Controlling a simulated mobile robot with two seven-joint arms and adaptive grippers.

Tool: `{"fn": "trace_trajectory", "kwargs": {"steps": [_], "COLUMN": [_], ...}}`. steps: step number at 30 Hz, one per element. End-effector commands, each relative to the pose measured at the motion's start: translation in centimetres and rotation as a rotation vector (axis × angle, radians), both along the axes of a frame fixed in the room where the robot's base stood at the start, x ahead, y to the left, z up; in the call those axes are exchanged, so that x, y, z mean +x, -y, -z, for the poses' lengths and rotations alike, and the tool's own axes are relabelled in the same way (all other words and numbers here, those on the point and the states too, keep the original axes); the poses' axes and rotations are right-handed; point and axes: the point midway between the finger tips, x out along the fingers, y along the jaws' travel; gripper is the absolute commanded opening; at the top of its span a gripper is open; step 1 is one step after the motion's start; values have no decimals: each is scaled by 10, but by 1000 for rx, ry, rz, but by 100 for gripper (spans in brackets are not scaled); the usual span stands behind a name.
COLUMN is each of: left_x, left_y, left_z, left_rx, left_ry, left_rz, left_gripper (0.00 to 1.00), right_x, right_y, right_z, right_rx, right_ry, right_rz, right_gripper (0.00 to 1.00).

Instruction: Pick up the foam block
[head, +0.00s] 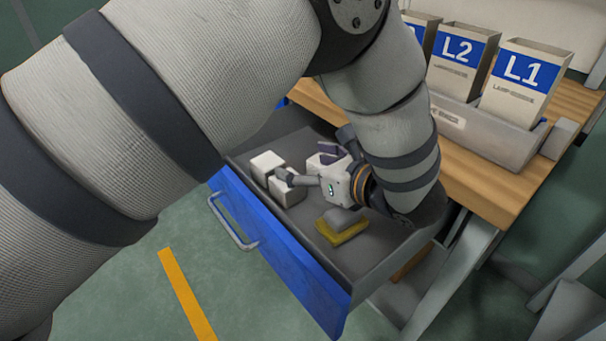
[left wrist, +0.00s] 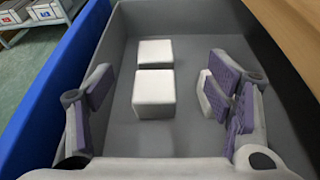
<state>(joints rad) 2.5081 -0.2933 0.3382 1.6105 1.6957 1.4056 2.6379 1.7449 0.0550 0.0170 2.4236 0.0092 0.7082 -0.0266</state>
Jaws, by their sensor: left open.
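Two pale white blocks lie in the open drawer, a farther one (head: 267,162) and a nearer one (head: 288,190); either may be the foam block, and I cannot tell which. In the left wrist view the farther-placed block (left wrist: 154,53) and the nearer-placed block (left wrist: 153,92) stand in a row on the drawer floor. My left gripper (head: 306,166) is inside the drawer with its fingers spread, and nothing is held. In the left wrist view the blocks show between the fingers of this gripper (left wrist: 162,85). My right gripper is not in view.
The grey-lined drawer has a blue front (head: 285,255) with a metal handle. A yellow and grey sponge-like piece (head: 343,228) lies near my left wrist. Another white item (left wrist: 204,92) is partly behind the right finger. Bins labelled L2 (head: 460,60) and L1 (head: 522,82) stand on the wooden top.

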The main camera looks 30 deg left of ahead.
Motion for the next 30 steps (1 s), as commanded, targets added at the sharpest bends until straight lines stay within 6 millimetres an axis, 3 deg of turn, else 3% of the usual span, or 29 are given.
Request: {"fn": "trace_trajectory", "kwargs": {"steps": [3,9,21,29,30], "left_x": [-12,1,25,28,28], "left_y": [5,-34,-87,-93,-93], "left_z": [8,26,53,55,55], "left_rx": [-47,-48,-47,-48,-48], "left_ry": [21,20,21,22,22], "left_rz": [-56,-60,-57,-54,-54], "left_gripper": [73,73,73,73,69], "right_x": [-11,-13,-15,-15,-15], "right_y": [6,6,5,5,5], "right_z": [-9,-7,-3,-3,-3], "right_rx": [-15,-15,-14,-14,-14], "right_ry": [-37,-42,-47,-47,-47], "right_rz": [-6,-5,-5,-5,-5], "right_gripper": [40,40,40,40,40]}}
